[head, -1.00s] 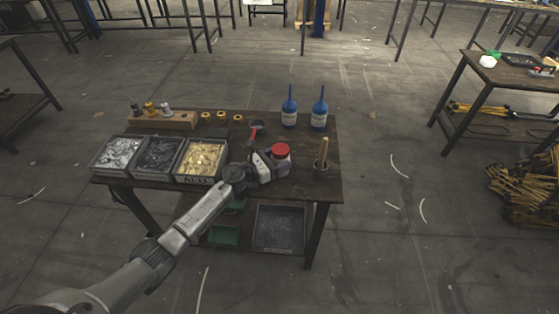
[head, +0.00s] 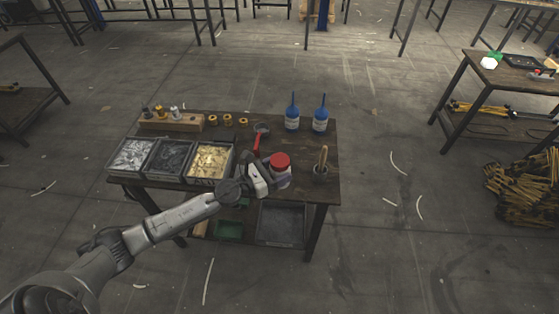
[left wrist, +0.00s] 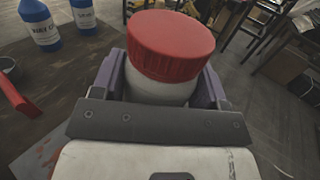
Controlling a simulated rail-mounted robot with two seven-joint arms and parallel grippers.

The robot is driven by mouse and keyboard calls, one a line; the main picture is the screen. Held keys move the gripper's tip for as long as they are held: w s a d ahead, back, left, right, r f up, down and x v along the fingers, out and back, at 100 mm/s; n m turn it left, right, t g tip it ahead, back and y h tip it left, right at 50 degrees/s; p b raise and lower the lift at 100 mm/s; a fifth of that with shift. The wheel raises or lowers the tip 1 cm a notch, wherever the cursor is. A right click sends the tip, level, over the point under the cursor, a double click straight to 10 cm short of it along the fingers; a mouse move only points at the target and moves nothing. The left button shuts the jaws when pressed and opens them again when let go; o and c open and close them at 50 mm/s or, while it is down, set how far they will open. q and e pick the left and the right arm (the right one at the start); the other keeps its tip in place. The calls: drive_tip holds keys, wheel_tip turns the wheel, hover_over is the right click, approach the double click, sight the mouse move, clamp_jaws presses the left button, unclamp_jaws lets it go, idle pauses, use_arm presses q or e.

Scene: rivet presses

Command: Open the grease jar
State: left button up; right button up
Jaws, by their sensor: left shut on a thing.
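The grease jar (head: 281,180) has a white body and a ribbed red lid (head: 280,160). It is at the front of the dark workbench, right of the bins. My left gripper (head: 274,178) comes from the left and is shut around the jar's body. In the left wrist view the purple fingers (left wrist: 160,85) flank the white body (left wrist: 158,92), and the red lid (left wrist: 172,47) sits on it above the fingers. The jar's underside is hidden, so I cannot tell whether it touches the bench. My right gripper is not in view.
Bins of small parts (head: 210,162) stand left of the jar. A pot with a wooden-handled tool (head: 321,170) stands close on its right. Two blue bottles (head: 306,121) are behind, and a red handle (head: 256,145) is near a small dark cup (head: 262,128).

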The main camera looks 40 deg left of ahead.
use_arm(q)
drive_tip(key=shift+s+d+r, duration=0.2)
drive_tip(key=shift+s+r, duration=0.1)
drive_tip(key=o, duration=0.6)
drive_tip(key=shift+c, duration=0.2)
drive_tip(key=c, duration=0.8)
drive_tip(key=shift+c, duration=0.2)
